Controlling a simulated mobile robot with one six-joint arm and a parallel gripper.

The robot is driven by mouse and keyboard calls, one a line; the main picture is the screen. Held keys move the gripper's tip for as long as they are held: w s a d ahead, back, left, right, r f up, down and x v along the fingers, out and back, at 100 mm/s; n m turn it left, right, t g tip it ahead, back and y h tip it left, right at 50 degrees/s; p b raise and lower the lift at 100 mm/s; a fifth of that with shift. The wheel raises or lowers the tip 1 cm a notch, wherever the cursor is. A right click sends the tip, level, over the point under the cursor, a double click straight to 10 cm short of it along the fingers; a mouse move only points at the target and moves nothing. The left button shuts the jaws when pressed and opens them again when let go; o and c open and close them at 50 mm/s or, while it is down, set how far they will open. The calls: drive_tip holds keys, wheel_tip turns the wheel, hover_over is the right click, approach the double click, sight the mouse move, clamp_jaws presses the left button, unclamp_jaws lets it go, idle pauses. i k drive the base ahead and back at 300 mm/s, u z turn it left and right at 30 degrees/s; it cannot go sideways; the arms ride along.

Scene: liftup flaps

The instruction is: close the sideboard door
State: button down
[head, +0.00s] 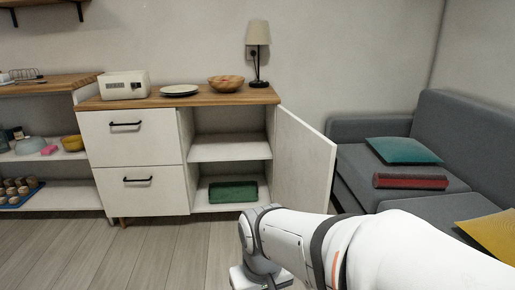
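The sideboard (137,149) is white with a wooden top and stands against the back wall. Its door (303,165) is hinged on the right side and stands wide open, swung out towards me and to the right. The open compartment shows a shelf (230,149) and a folded green cloth (233,191) at the bottom. My white arm reaches in from the lower right, in front of the door's lower part. The arm's visible end is at the bottom centre, below and in front of the open compartment. My gripper's fingers cannot be made out.
A grey sofa (434,118) with cushions stands right of the door, with little room between. An open shelf unit (62,195) is at left. A toaster (125,85), plate (180,90), bowl (226,84) and lamp (258,45) stand on top. Floor (150,255) in front is clear.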

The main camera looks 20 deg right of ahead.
sight(307, 162)
drive_tip(key=u, duration=0.05)
drive_tip(key=k, duration=0.65)
drive_tip(key=z, duration=0.7)
drive_tip(key=i, duration=1.05)
drive_tip(key=u, duration=0.05)
